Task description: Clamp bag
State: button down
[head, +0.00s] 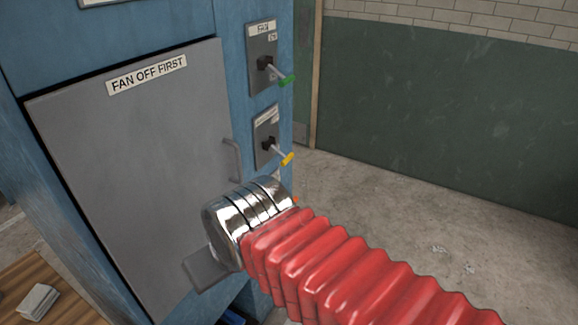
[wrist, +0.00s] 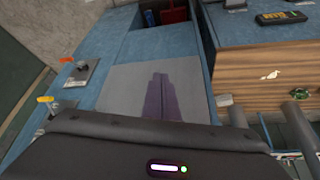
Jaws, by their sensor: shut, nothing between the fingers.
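A blue cabinet (head: 268,15) has a grey door (head: 135,160) labelled "FAN OFF FIRST", which looks shut. Two levers on its side panel show in the head view, one with a green tip (head: 287,81) and one with a yellow tip (head: 287,158). In the wrist view, the yellow-tipped lever (wrist: 45,99) and an orange-tipped lever (wrist: 67,60) are at the left. My gripper (wrist: 160,78) has its dark purple fingers together and empty, in front of a grey panel (wrist: 115,85). I cannot make out a bag for certain.
An open recess at the top of the wrist view holds a blue item (wrist: 149,18) and a red item (wrist: 174,15). A black device (wrist: 281,18) lies on a blue-topped wooden unit at the right. The concrete floor (head: 430,230) right of the cabinet looks mostly clear.

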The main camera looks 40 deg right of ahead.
dwell(0.3)
jog(key=w+d+f+m+t+y, duration=0.1)
jog(key=w+d+f+m+y, duration=0.25)
jog(key=w+d+m, duration=0.55)
jog(key=w+d+f+m+y, duration=0.3)
jog(key=w+d+m+y, duration=0.3)
jog(key=m, duration=0.5)
jog(key=d+f+m+t+h, duration=0.2)
jog(key=d+m+t, duration=0.2)
jog(key=d, duration=0.9)
jog(key=d+f+m+t+h, duration=0.2)
jog(key=d+m+t, duration=0.3)
jog(key=d, duration=0.8)
jog(key=f+m, duration=0.1)
jog(key=m, duration=0.2)
jog(key=shift+s+f, duration=0.15)
jog(key=shift+s, duration=0.2)
jog(key=shift+w+a, duration=0.1)
